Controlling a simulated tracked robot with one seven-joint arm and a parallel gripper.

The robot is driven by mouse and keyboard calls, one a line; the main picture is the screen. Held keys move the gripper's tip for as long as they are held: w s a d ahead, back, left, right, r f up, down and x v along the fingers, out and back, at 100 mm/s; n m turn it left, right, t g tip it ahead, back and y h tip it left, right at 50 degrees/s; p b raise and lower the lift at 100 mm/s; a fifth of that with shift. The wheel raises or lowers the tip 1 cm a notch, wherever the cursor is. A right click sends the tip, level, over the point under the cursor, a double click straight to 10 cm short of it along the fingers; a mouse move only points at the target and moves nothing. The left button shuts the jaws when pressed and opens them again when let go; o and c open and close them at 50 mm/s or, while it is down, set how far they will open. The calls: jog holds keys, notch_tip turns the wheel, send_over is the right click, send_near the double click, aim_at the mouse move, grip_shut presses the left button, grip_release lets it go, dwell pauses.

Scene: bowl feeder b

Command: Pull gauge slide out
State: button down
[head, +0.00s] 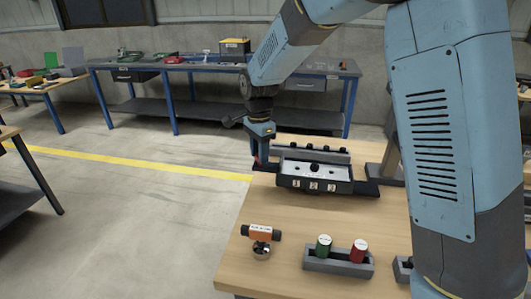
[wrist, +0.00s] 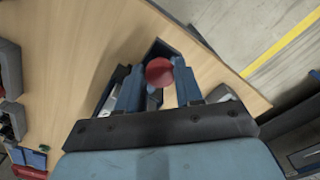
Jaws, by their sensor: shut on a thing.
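The gauge (head: 312,176) is a dark block with a pale top and labels 1, 2, 3 on its front, on the wooden table. A dark flat piece shows at its right end. My gripper (head: 263,158) points down at the gauge's left end. In the wrist view my gripper (wrist: 160,88) is shut on a red round knob (wrist: 159,71), which sits between its two blue fingers. I take this knob to be the handle of the gauge slide. A dark channel or tray shows around the knob; the slide itself is mostly hidden by the fingers.
A grey rack (head: 338,262) with a green and a red cylinder stands at the table's front. A dark strip with several knobs (head: 312,153) lies behind the gauge. The table's left edge is close to my gripper.

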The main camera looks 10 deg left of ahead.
jog(key=c, duration=0.8)
grip_release()
jog(key=shift+w+a, duration=0.1)
jog(key=shift+a, duration=0.05)
jog(key=shift+o, duration=0.3)
notch_tip(320, 180, up, 14)
jog(key=shift+f, duration=0.15)
